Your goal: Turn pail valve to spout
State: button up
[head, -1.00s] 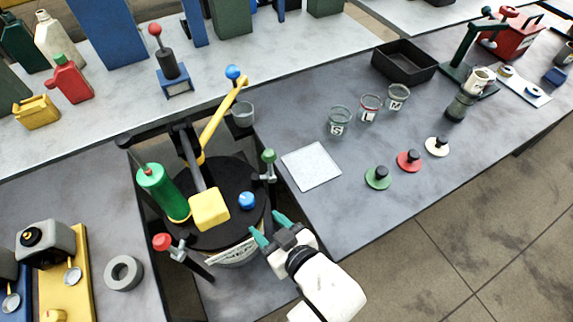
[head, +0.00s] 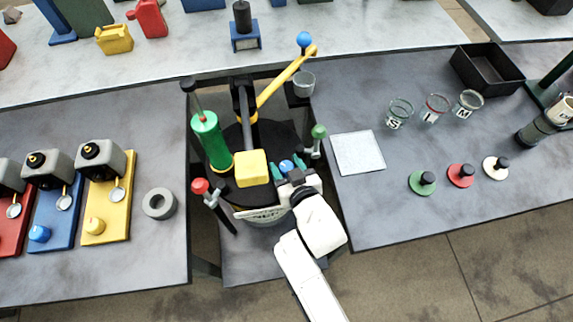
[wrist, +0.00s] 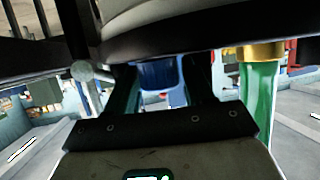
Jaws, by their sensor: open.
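The pail (head: 262,213) stands in a gap between the grey benches, with a round black lid (head: 284,138) on top. A round blue knob (head: 287,165) sits near the lid's front right edge, by the yellow block (head: 251,168); I take it for the valve's handle. My gripper (head: 291,172) is open at the knob, its teal fingertips on either side of it. In the wrist view a blue part (wrist: 160,74) shows between the fingers (wrist: 162,92), apparently not squeezed. The valve body and spout cannot be made out, and contact is unclear.
Close around the lid are a green cylinder (head: 211,141), a yellow lever (head: 285,78), a red-knobbed clamp (head: 201,187) and a green-knobbed clamp (head: 319,132). A small grey cup (head: 304,84) is behind.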

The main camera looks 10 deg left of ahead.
jog(key=c, duration=0.7)
jog(key=shift+f, duration=0.1)
jog(key=shift+a+f+b, duration=0.1)
jog(key=shift+f+b, duration=0.05)
jog(key=shift+b, duration=0.8)
jog(key=shift+f+m+b, duration=0.1)
jog(key=shift+m+b, duration=0.2)
jog(key=shift+b, duration=0.3)
jog(key=m+t+h+b, duration=0.1)
jog(key=m+h+b, duration=0.1)
jog(key=b, duration=0.3)
jog(key=shift+h+b, duration=0.3)
jog(key=shift+h, duration=0.1)
jog(key=m+h+b, duration=0.2)
jog(key=h+b, duration=0.1)
jog(key=b, duration=0.1)
jog(key=shift+a+m+t, duration=0.1)
jog(key=shift+m+t, duration=0.2)
jog(key=shift+m, duration=0.1)
jog(key=shift+r+m+g+h+b, duration=0.2)
jog(key=shift+m+h+b, duration=0.45)
jog(key=shift+m+h, duration=0.3)
jog(key=shift+r+m+g+h+b, duration=0.2)
jog(key=shift+m+h+b, duration=0.5)
jog(key=shift+h, duration=0.45)
